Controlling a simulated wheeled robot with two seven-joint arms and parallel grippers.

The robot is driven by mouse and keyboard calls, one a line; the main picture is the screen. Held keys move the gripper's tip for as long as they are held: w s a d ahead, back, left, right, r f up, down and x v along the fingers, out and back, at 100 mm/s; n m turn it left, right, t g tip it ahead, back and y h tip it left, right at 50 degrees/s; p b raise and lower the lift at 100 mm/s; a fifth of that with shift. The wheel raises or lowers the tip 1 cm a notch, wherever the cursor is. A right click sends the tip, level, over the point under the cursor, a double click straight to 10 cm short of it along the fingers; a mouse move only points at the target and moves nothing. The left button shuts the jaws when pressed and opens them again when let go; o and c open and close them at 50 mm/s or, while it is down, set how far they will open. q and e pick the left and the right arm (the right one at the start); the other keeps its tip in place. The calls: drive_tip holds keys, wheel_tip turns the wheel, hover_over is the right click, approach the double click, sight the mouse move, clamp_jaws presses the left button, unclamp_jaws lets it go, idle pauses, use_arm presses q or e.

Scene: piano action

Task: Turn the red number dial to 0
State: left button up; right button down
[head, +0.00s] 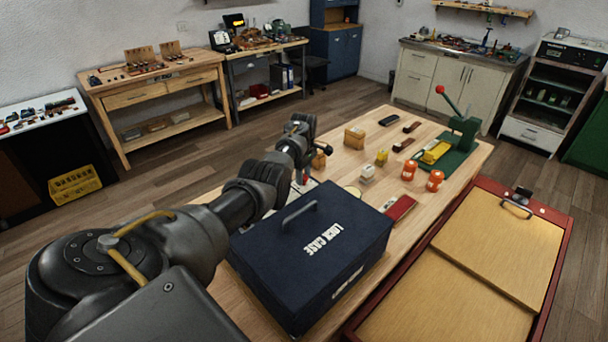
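I cannot make out a red number dial with figures in the head view. A small red and white patch (304,178) shows just below the far end of my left arm, too small to read. My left gripper (322,150) is at the end of the arm reaching over the far left part of the wooden table (345,170). The wrist partly hides it, so I cannot tell whether its fingers are open or shut, or whether it touches anything. My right gripper is not in view.
A red box (400,209), two orange containers (410,170) and a green lever press (464,127) stand on the table. A red-framed board (500,240) lies at right.

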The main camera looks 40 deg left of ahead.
use_arm(q)
drive_tip(key=c, duration=0.7)
drive_tip(key=shift+o, duration=0.2)
drive_tip(key=shift+m, duration=0.3)
drive_tip(key=shift+r+m+p, duration=0.1)
drive_tip(key=shift+m+p, duration=0.4)
drive_tip(key=shift+m, duration=0.5)
drive_tip(key=m, duration=0.2)
drive_tip(key=shift+m+p, duration=0.3)
drive_tip(key=m, duration=0.3)
drive_tip(key=shift+m, duration=0.3)
drive_tip(key=shift+m+p, duration=0.4)
drive_tip(key=shift+m, duration=1.2)
